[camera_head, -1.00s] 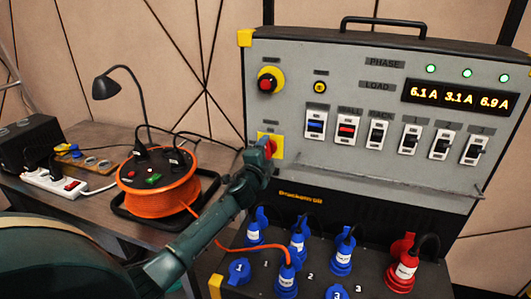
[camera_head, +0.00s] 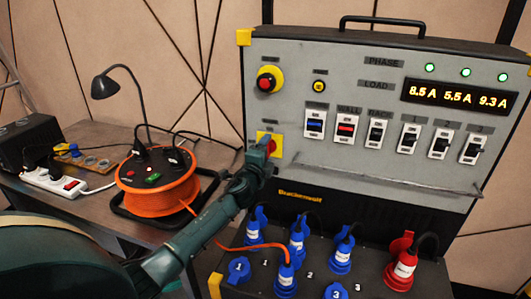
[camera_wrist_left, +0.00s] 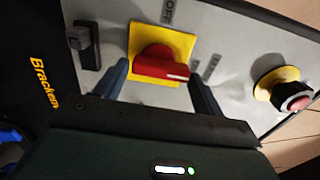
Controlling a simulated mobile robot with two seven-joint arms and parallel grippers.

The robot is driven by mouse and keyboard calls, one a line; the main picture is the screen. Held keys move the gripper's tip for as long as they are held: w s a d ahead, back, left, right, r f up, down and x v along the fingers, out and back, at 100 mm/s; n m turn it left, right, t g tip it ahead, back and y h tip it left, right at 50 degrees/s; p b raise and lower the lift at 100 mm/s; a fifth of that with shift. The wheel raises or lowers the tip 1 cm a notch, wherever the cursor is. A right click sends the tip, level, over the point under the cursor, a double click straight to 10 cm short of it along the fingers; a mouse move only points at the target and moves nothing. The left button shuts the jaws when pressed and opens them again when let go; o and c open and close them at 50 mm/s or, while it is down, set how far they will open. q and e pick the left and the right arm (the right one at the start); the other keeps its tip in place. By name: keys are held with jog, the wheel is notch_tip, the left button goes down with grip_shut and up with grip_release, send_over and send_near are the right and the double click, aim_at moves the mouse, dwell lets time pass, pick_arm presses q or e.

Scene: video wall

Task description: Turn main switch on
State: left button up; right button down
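The main switch is a red rotary knob (camera_wrist_left: 160,62) on a yellow plate (camera_wrist_left: 185,42), low at the left of the grey panel (camera_head: 370,160). In the head view the yellow plate (camera_head: 278,152) is partly hidden by my left gripper (camera_head: 266,150). In the wrist view my left gripper (camera_wrist_left: 160,84) has its two fingers apart, one on each side of the red knob, with gaps visible. The knob's bar lies across the picture, a white mark near its right end. An OFF label (camera_wrist_left: 170,12) is above the plate. My right gripper is not in view.
Above the switch is a red emergency stop (camera_head: 266,82) on yellow. A display (camera_head: 458,97) reads 8.5 A, 5.5 A, 9.3 A under green lamps. A rail (camera_head: 400,177) crosses the panel below the breakers. Blue and red plugs (camera_head: 403,265) stand below. An orange cable reel (camera_head: 158,185) is left.

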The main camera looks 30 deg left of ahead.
pick_arm(q)
jog(key=o, duration=0.3)
jog(key=v, duration=1.3)
jog(key=shift+s, duration=0.1)
jog(key=s+d+f+n+g+h, duration=0.2)
jog(key=s+d+f+n, duration=0.2)
jog(key=s+d+f, duration=0.2)
jog(key=s+d+f+n+g+h, duration=0.2)
jog(key=s+d+f+n+h, duration=0.1)
jog(key=s+d+f, duration=0.4)
jog(key=s+d+f+n+g+h, duration=0.2)
jog(key=s+d+f+n, duration=0.3)
jog(key=s+d, duration=0.3)
jog(key=shift+s+d+f+n+g+h, duration=0.3)
jog(key=shift+s+f+g+h, duration=0.1)
jog(key=shift+s+f, duration=0.3)
jog(key=shift+w, duration=0.1)
